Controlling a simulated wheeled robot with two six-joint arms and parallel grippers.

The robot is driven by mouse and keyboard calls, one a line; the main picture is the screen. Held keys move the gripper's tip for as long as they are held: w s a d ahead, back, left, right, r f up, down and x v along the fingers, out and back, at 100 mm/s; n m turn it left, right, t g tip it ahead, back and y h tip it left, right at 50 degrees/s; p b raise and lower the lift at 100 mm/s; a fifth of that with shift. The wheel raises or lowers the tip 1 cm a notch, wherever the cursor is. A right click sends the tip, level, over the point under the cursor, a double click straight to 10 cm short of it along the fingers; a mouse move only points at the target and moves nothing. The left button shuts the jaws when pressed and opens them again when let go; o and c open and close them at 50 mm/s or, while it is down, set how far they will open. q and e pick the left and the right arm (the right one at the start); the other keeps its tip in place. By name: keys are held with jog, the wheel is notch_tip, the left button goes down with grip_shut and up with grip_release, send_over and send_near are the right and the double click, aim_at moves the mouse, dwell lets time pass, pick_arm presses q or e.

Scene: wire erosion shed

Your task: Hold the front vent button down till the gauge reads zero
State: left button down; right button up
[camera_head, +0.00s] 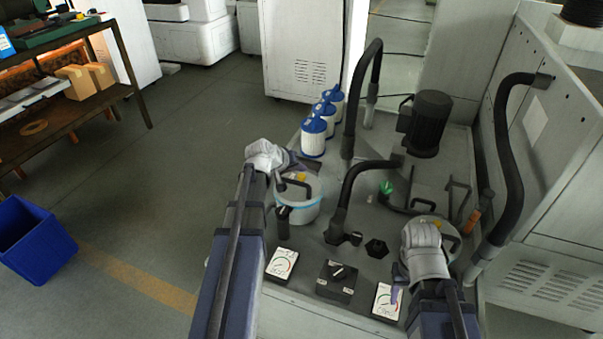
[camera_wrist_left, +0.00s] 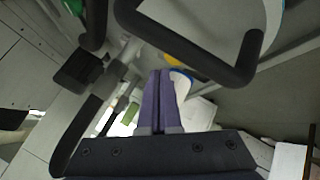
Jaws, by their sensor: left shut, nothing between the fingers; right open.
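My left gripper (camera_head: 303,166) is shut and empty, above the white canister (camera_head: 297,206) with a pale blue rim. A small yellow piece (camera_head: 300,176) shows on the canister's top by the fingertips; I cannot tell whether they touch it. The left wrist view shows the shut purple fingers (camera_wrist_left: 158,74) beside a black looped handle (camera_wrist_left: 252,58). My right gripper (camera_head: 397,278) is open near the right gauge (camera_head: 388,300), its fingers partly hidden by the wrist. A second round lid (camera_head: 446,232) lies behind it. The left gauge (camera_head: 282,263) is in view. Both needles are too small to read.
A black switch box (camera_head: 336,281) sits between the gauges. Black hoses (camera_head: 350,190), a motor (camera_head: 430,122) and several blue-and-white cartridges (camera_head: 313,138) crowd the deck. A grey machine cabinet (camera_head: 560,130) stands right.

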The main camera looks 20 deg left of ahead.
aim_at(300, 178)
pick_arm(q)
jog(key=shift+r, duration=0.1)
pick_arm(e)
jog(key=shift+r, duration=0.1)
pick_arm(q)
notch_tip(300, 178, up, 5)
jog(key=p, duration=0.5)
pick_arm(e)
notch_tip(300, 178, up, 5)
jog(key=shift+f, duration=0.15)
